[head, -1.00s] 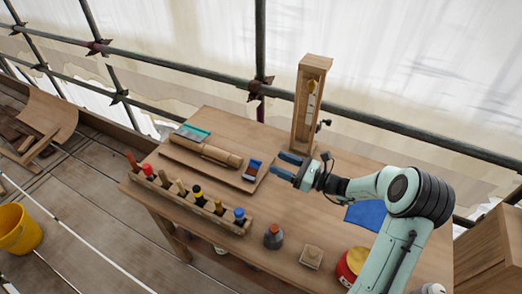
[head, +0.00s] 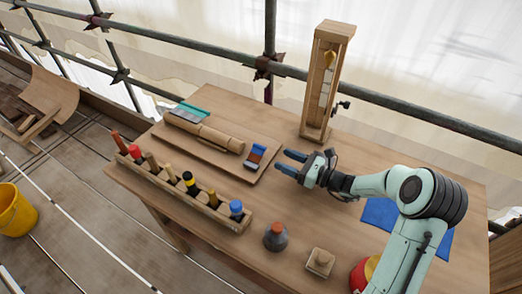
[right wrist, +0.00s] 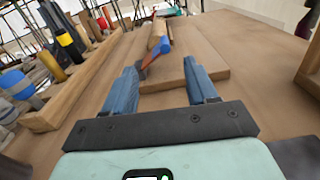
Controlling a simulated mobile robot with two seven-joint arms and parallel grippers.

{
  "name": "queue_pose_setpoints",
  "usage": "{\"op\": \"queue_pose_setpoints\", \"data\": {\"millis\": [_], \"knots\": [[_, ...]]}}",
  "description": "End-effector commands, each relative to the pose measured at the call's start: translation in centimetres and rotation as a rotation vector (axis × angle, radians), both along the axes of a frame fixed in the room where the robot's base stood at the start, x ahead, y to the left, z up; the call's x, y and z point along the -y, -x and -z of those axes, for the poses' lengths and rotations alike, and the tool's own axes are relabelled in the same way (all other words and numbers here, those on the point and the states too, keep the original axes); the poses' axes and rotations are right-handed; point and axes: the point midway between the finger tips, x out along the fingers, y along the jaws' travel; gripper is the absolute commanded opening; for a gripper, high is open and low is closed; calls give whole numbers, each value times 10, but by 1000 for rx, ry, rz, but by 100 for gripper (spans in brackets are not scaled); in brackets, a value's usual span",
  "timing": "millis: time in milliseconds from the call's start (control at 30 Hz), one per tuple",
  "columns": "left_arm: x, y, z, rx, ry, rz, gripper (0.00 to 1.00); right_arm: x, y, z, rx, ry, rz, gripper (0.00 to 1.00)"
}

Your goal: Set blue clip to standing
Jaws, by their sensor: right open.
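A small blue clip (head: 256,153) with a reddish-brown part lies at the right end of a wooden board on the workbench. In the right wrist view the blue clip (right wrist: 165,47) shows ahead, between and beyond the fingertips, in front of a wooden roll. My right gripper (head: 290,163) is open and empty, just right of the clip and apart from it. Its two blue fingers (right wrist: 164,76) point toward the board. I cannot tell the clip's exact pose. My left gripper is not in view.
A wooden rack (head: 190,190) of several tools runs along the bench's front left. A tall wooden frame (head: 308,100) stands at the back. A grey, red-topped pot (head: 276,238), a small wooden block (head: 320,262) and a blue cloth (head: 380,213) lie nearer. The bench between pot and board is clear.

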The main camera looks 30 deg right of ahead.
Motion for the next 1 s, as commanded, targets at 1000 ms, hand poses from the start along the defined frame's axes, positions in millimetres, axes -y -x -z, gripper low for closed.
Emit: {"op": "queue_pose_setpoints", "data": {"millis": [1000], "knots": [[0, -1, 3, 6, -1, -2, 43, -45, -86, 0, 0, 0, 0, 22]]}}
